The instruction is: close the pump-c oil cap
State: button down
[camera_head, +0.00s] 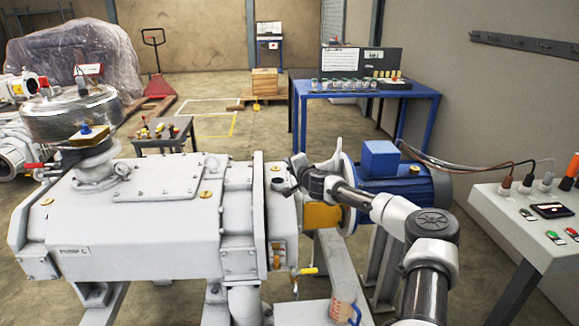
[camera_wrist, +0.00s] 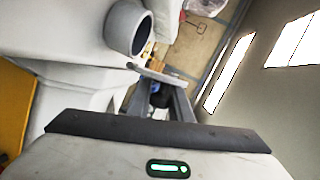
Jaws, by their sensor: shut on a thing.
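Pump C (camera_head: 140,215), a large pale grey machine labelled on its front left, fills the left and middle of the head view. My gripper (camera_head: 286,184) is at the right end of the pump, close above its end housing. In the wrist view my gripper's two grey fingers (camera_wrist: 160,100) are shut on a small dark thing (camera_wrist: 158,97), which looks like the oil cap. Most of it is hidden between the fingers. An open grey round neck (camera_wrist: 127,28) shows beyond the fingers, to their upper left and apart from them.
A blue motor (camera_head: 400,190) stands right behind my arm. A control desk (camera_head: 530,220) with buttons is at the right. A blue workbench (camera_head: 360,88) with small jars is at the back. A small tool table (camera_head: 160,140) stands behind the pump.

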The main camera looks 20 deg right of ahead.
jog(key=shift+a, duration=0.1)
jog(key=n, duration=0.1)
jog(key=a+n+h+p, duration=0.1)
jog(key=n+g, duration=0.1)
jog(key=shift+w+a+r, duration=0.2)
jog(key=shift+w+r, duration=0.05)
jog(key=shift+r, duration=0.1)
jog(key=n+h+p, duration=0.1)
jog(key=a+n+h+p, duration=0.1)
jog(key=n, duration=0.1)
jog(key=shift+w+a+f+g, duration=0.2)
jog(key=shift+a+g, duration=0.1)
jog(key=shift+g, duration=0.1)
jog(key=n+h+p, duration=0.1)
jog(key=n, duration=0.1)
jog(key=a+f+n+h+p, duration=0.1)
jog(key=n, duration=0.1)
jog(key=shift+w+a+f+h, duration=0.1)
jog(key=shift+w+f+h, duration=0.1)
jog(key=shift+h, duration=0.2)
jog(key=shift+a+f+n+g+h, duration=0.1)
jog(key=shift+f+n+g+h, duration=0.25)
jog(key=shift+n, duration=0.35)
jog(key=shift+f, duration=0.2)
jog(key=c, duration=1.6)
grip_release()
